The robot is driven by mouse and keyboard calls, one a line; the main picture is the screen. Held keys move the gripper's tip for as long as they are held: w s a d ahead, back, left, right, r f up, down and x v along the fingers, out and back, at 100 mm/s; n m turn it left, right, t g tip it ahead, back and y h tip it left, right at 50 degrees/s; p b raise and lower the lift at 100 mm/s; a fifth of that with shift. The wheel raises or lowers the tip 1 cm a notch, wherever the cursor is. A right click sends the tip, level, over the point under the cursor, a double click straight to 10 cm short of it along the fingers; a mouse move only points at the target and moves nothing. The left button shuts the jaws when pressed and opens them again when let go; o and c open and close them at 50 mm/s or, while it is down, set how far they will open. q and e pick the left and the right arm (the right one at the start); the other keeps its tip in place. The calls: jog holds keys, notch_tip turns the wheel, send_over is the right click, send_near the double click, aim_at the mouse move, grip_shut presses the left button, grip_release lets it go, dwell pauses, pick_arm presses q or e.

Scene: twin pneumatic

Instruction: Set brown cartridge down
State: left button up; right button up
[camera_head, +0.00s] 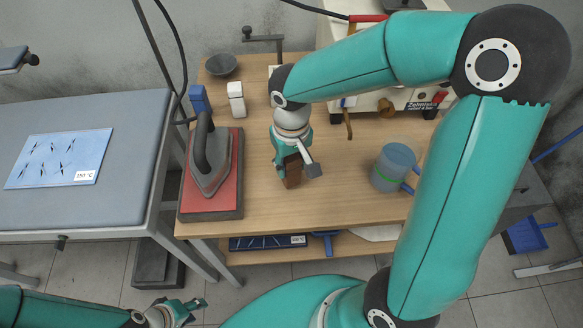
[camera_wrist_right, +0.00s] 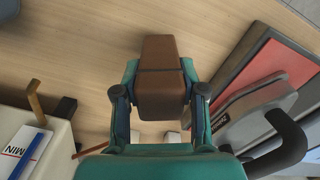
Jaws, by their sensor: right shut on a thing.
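The brown cartridge (camera_head: 292,172) is a small brown block between the fingers of my right gripper (camera_head: 296,168), over the middle of the wooden table (camera_head: 345,185). The right wrist view shows the cartridge (camera_wrist_right: 160,75) large, with a dark line across it and a finger of my right gripper (camera_wrist_right: 160,97) on each side. The gripper is shut on it. The cartridge is at or just above the tabletop; I cannot tell whether it touches. My left gripper (camera_head: 181,311) is low at the bottom left, away from the table, with nothing visible in it; its opening is unclear.
An iron (camera_head: 210,165) stands on a red pad (camera_head: 220,200) left of the cartridge. A blue-grey cylinder (camera_head: 393,168) stands to the right. White (camera_head: 236,100) and blue (camera_head: 199,98) blocks and a grey bowl (camera_head: 221,66) are behind. Bare wood surrounds the cartridge.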

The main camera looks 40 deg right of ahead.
jog(key=shift+f, duration=1.3)
jog(key=shift+f, duration=0.1)
jog(key=o, duration=1.2)
jog(key=shift+o, duration=0.2)
notch_tip(320, 180, up, 12)
jog(key=shift+r, duration=0.1)
